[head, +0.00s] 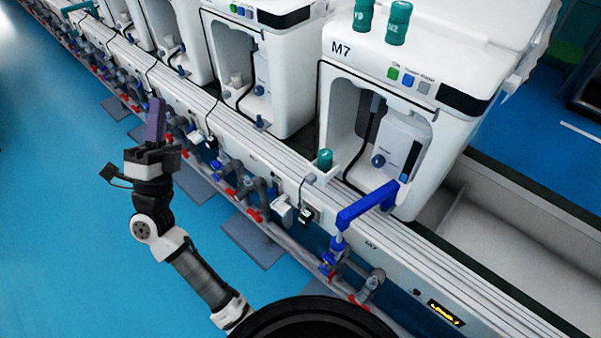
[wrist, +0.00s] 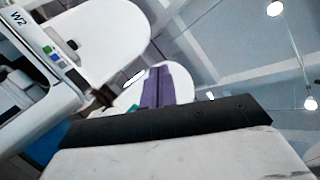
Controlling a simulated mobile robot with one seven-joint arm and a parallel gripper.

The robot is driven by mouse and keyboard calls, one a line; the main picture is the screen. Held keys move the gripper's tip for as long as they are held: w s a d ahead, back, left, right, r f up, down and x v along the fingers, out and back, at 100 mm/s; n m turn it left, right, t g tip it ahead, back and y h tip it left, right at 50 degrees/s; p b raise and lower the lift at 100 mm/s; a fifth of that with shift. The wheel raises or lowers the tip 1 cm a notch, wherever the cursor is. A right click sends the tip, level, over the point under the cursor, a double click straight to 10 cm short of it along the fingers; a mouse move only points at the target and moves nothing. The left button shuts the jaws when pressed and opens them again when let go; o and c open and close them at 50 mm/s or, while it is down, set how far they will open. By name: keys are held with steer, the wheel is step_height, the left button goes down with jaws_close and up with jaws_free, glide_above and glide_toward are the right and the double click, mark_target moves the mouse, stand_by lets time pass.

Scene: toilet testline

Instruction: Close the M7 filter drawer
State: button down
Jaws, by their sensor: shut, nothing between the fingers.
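The M7 machine (head: 341,50) is a white unit at the right of the head view, with its label on the upper front. At its lower left front, a small white tray-like part with a teal cylinder (head: 325,158) juts out over the rail; it looks like the filter drawer, pulled out. My gripper (head: 155,118) has purple fingers pointing up and is well to the left of M7, over the blue floor. The fingers are shut and empty. They also show in the wrist view (wrist: 160,88), which does not clearly show the drawer.
A blue pipe handle (head: 362,207) stands out in front of M7. A long grey rail (head: 285,148) with pipes and red valves below runs along the machines. Teal bottles (head: 398,22) stand on top of M7. The blue floor (head: 60,220) at the left is free.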

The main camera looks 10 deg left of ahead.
steer(key=w+d+f+m+g+h+p, duration=0.1)
steer(key=w+d+f+g, duration=0.2)
steer(key=f, duration=0.6)
steer(key=w+d+f+m+g+h, duration=0.1)
steer(key=w+d+f+g+h, duration=0.2)
steer(key=f, duration=0.6)
steer(key=s+d+f+m+g+h, duration=0.1)
steer(key=d+f+g, duration=0.2)
steer(key=f, duration=0.3)
steer(key=s+d+f+g+p, duration=0.1)
steer(key=d+f+g, duration=0.15)
steer(key=f, duration=0.45)
steer(key=s+d+f+m+g+h, duration=0.1)
steer(key=d+f+g, duration=0.1)
steer(key=d+f, duration=0.3)
steer(key=p, duration=0.3)
glide_toward(322, 168)
steer(key=shift+w+f, duration=0.7)
steer(key=shift+f, duration=0.05)
steer(key=b+x, duration=0.1)
steer(key=x, duration=0.8)
steer(key=shift+w+d+f+b, duration=0.15)
steer(key=shift+w+f+b, duration=0.05)
steer(key=shift+b, duration=0.15)
steer(key=shift+w+d, duration=0.15)
steer(key=shift+w, duration=0.05)
steer(key=shift+r, duration=0.25)
steer(key=shift+w+d+r, duration=0.1)
